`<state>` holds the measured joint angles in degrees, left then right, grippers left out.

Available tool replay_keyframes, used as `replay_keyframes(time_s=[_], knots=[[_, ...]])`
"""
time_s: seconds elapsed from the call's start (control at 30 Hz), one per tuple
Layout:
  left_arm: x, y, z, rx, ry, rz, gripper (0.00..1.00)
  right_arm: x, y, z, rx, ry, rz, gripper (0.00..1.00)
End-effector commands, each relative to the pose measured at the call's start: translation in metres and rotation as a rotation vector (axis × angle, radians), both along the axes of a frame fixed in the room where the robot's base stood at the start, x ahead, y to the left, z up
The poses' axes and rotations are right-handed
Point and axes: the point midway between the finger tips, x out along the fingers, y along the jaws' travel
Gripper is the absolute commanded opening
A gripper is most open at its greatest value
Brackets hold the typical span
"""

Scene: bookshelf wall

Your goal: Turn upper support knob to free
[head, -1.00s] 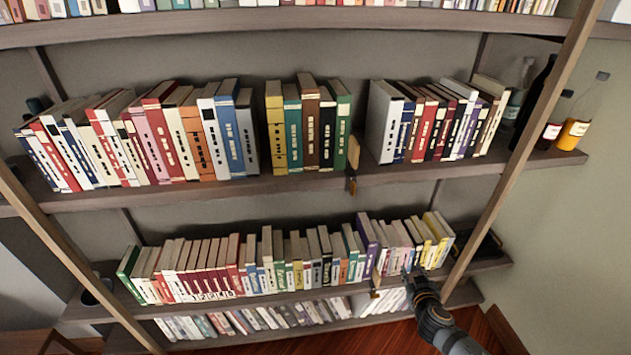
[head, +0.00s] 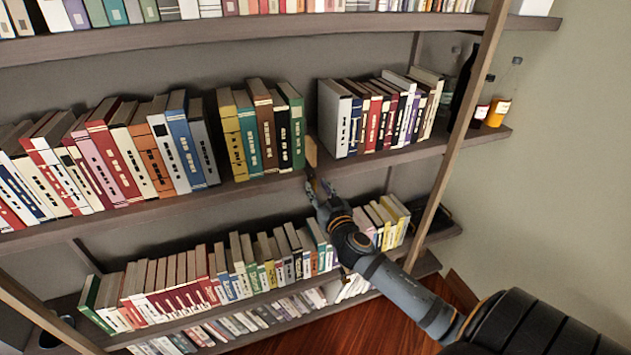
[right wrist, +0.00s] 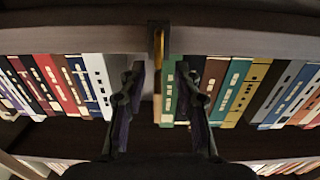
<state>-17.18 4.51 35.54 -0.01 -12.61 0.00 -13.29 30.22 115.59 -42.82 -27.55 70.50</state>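The upper support is a light wooden plate (head: 311,152) standing between the green book and the large white book on the upper middle shelf. Its small dark knob (head: 310,186) sits at the shelf's front edge, partly hidden by my gripper. In the right wrist view, which looks upside down, the dark and gold knob (right wrist: 158,42) is near the top centre. My right gripper (head: 320,188) is just in front of and below the knob. Its two fingers (right wrist: 164,82) are spread apart with nothing between them touching. My left gripper is out of view.
The shelf board (head: 240,191) runs just behind my gripper. The green book (head: 292,125) and white book (head: 334,118) flank the support. A lower row of books (head: 250,265) lies beneath my arm. A slanted upright post (head: 462,120) and bottles (head: 498,105) stand to the right.

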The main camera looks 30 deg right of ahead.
Motion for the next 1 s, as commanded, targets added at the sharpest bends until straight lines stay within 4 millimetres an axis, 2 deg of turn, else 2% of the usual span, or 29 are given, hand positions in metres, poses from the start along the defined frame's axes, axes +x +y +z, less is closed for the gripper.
replay_keyframes(time_s=[0.03, 0.2, 0.47, 0.7, 1.0], knots=[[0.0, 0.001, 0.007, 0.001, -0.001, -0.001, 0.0, 0.008, -0.003, 0.004, 0.003, -0.001, -0.004, 0.32], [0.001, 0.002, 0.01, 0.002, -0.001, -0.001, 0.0, 0.021, -0.006, 0.001, 0.0, 0.001, -0.001, 0.32], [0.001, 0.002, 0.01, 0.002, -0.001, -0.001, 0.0, 0.023, -0.006, -0.001, -0.001, 0.001, 0.0, 0.32], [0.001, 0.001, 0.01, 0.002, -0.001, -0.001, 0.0, 0.022, -0.006, -0.001, -0.001, 0.001, 0.0, 0.01], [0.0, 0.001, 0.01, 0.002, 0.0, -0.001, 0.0, 0.022, -0.006, -0.001, -0.003, 0.003, -0.001, 0.0]])
